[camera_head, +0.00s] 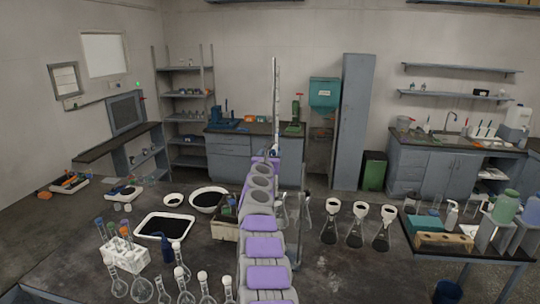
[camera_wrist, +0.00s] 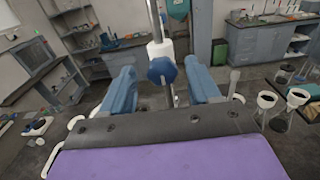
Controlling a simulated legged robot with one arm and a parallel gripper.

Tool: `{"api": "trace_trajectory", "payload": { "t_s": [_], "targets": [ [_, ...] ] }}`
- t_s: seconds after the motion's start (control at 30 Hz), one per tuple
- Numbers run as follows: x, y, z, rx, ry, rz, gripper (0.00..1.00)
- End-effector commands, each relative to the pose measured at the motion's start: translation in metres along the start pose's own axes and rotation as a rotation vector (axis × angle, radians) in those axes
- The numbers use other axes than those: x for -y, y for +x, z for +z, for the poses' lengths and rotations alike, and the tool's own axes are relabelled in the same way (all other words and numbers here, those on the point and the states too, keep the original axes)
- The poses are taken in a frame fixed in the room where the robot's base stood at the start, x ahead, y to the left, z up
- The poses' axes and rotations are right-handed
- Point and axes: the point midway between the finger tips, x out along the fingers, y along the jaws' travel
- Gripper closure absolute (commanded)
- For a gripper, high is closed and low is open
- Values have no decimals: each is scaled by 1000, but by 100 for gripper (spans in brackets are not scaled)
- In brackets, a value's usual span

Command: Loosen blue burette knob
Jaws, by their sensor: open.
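The blue burette knob (camera_wrist: 162,70) is in the middle of the wrist view, in front of a white clamp piece (camera_wrist: 160,48) on an upright rod. My gripper (camera_wrist: 163,82) is open, with one blue finger left of the knob and one right of it. Gaps show between the knob and both fingers in this view; I cannot tell the depth between them. In the head view the tall burette (camera_head: 275,95) stands upright behind my grey and purple arm. The arm hides the knob and my gripper there.
Several flasks with black-filled funnels (camera_head: 356,225) stand right of my arm. A white tray of black material (camera_head: 164,227), a tube rack (camera_head: 122,252) and small flasks (camera_head: 142,288) stand to the left. A wooden block (camera_head: 443,240) is at the right.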

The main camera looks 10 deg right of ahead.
Motion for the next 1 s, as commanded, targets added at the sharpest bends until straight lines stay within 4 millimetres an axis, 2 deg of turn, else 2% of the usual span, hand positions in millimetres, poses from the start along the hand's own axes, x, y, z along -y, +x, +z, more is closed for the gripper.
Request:
{"api": "trace_trajectory", "payload": {
  "t_s": [0.33, 0.9, 1.0],
  "targets": [
    [0, 1, 0, 0, 0, 0, 39],
    [-1, 1, 0, 0, -1, 1, 93],
    [-2, 1, 0, 0, -3, 2, 93]
  ]
}}
